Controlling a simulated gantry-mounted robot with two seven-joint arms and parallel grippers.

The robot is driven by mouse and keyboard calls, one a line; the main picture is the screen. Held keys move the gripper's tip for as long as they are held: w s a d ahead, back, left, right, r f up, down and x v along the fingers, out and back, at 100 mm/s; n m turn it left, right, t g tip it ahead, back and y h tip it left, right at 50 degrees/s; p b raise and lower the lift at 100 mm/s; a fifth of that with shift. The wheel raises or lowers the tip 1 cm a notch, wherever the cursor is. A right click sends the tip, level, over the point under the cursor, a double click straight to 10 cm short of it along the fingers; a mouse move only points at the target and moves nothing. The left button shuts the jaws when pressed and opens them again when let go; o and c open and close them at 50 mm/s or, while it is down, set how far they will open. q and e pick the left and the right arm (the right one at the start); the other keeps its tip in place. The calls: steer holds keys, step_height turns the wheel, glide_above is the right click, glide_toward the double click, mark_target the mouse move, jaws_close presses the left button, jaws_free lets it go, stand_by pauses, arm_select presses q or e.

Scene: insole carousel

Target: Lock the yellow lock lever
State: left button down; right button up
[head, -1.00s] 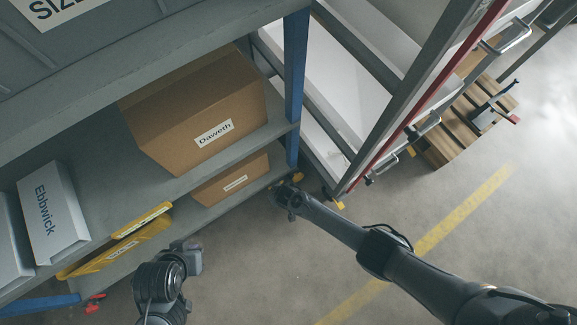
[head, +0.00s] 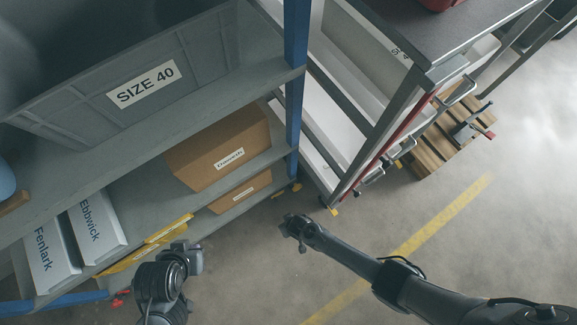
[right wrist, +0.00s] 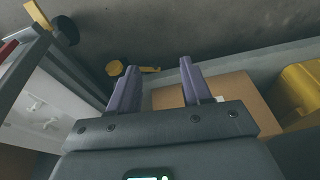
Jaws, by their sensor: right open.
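Small yellow lever parts (head: 279,194) show near the floor by the foot of the shelf's blue post in the head view. In the right wrist view a yellow lever (right wrist: 150,69) lies beside a round yellow piece (right wrist: 116,68), beyond my fingertips. My right gripper (right wrist: 160,75) is open, with nothing between its two purple-grey fingers. In the head view the right gripper (head: 295,227) appears just below the lever parts, apart from them in the picture. My left gripper (head: 193,258) is in front of the lower shelf; its fingers cannot be made out.
A grey shelf unit holds cardboard boxes (head: 220,150), white boxes (head: 97,221) and a SIZE 40 bin (head: 105,95). A cart (head: 465,35) with a red strip and yellow caster parts (head: 333,211) stands at right. The floor in front is clear.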

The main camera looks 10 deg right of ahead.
steer(key=s+a+r+m+p, duration=0.1)
steer(key=s+r+p, duration=0.3)
steer(key=r+p, duration=0.5)
steer(key=shift+s+r+y, duration=0.2)
steer(key=shift+r+y, duration=0.2)
steer(key=shift+r, duration=0.5)
steer(key=shift+s, duration=0.1)
